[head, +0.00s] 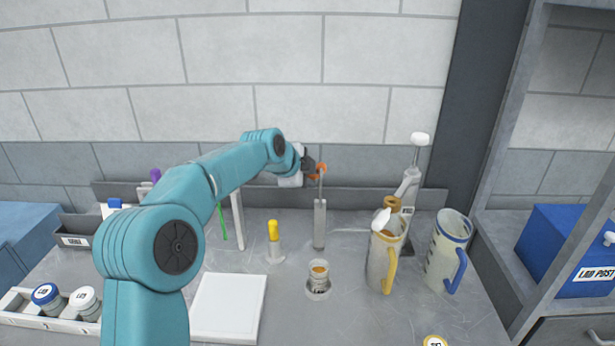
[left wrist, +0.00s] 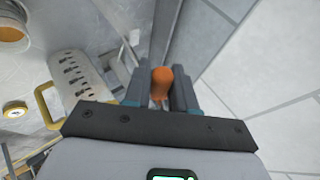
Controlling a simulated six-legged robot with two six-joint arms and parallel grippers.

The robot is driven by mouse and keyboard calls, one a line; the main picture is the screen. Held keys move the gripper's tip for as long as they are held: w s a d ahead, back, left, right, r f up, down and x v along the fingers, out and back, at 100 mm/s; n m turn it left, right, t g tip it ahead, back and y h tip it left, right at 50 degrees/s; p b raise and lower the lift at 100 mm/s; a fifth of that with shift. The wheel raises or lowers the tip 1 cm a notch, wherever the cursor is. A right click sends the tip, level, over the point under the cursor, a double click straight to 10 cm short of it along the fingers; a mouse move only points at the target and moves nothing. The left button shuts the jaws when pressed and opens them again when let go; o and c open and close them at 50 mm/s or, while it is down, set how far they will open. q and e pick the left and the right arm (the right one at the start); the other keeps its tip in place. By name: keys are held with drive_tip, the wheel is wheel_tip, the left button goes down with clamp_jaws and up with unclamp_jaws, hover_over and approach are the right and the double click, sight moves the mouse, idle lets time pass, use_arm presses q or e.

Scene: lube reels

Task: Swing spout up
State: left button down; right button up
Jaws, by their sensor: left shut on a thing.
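My left gripper (head: 314,170) reaches in from the left to the back of the bench. In the left wrist view, its fingers (left wrist: 158,92) are shut on an orange tip (left wrist: 162,80). In the head view, the orange tip (head: 322,168) tops a thin upright rod above a grey post (head: 320,225). A grey jug with a yellow handle (head: 379,265) stands to the right, with a white spoon-shaped piece (head: 381,219) at its rim. I cannot tell for sure which part is the spout. My right gripper is not in view.
A jug with a blue handle (head: 442,255) and a pump with a white knob (head: 420,139) stand at the right. A yellow-topped bottle (head: 273,231), a small cup (head: 319,275) and a white board (head: 228,308) are in front. The wall is close behind.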

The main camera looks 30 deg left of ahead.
use_arm(q)
drive_tip(key=shift+w+r, duration=0.1)
drive_tip(key=shift+r, duration=0.3)
drive_tip(key=c, duration=1)
unclamp_jaws()
drive_tip(key=shift+a, duration=0.1)
drive_tip(key=shift+s+r, duration=0.25)
drive_tip(key=b+v, duration=0.1)
drive_tip(key=v, duration=0.6)
drive_tip(key=b+v, duration=0.2)
drive_tip(key=v, duration=0.6)
drive_tip(key=shift+s+f, duration=0.1)
drive_tip(key=shift+s, duration=0.25)
drive_tip(key=shift+s, duration=0.15)
